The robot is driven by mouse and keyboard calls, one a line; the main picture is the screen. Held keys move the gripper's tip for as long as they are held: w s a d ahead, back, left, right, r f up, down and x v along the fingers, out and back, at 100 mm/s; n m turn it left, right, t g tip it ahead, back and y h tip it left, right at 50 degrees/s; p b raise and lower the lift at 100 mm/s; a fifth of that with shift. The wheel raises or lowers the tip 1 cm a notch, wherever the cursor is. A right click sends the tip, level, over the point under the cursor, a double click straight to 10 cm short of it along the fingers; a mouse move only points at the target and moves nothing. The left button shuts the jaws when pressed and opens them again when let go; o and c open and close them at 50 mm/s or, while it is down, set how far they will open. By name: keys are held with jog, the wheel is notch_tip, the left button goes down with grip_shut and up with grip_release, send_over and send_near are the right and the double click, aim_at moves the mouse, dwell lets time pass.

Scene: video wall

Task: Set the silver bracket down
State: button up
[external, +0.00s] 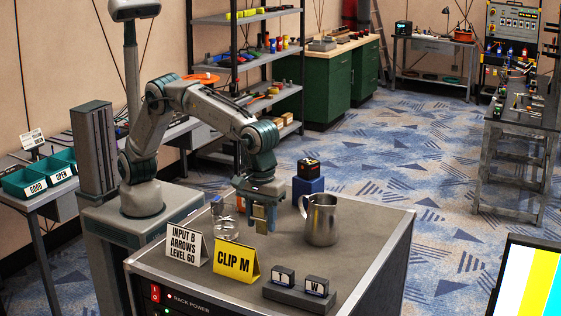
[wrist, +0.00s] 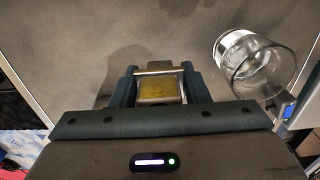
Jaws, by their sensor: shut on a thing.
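My gripper (external: 259,212) is over the cart top, fingers pointing down, shut on a small metal bracket (external: 261,217). The bracket looks brassy or tan more than silver. In the wrist view the bracket (wrist: 160,91) sits between the fingers, with a pale metal strip along its far edge. Its lower end is close to the cart top (external: 355,257); I cannot tell whether it touches. My fingers hide its sides.
A clear glass (external: 226,228) stands just left of my gripper and a silver mug (external: 322,221) to the right. A blue block (external: 307,187) with a black cube is behind. A yellow sign (external: 236,263), a white sign (external: 187,246) and a dark block stand (external: 299,296) are in front.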

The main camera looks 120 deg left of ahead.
jog(key=shift+w+a+f, duration=0.4)
jog(key=shift+w+a, duration=0.05)
jog(key=shift+w, duration=0.05)
jog(key=shift+f+p, duration=0.55)
jog(key=shift+f, duration=1.4)
jog(key=shift+f, duration=0.15)
jog(key=o, duration=1.1)
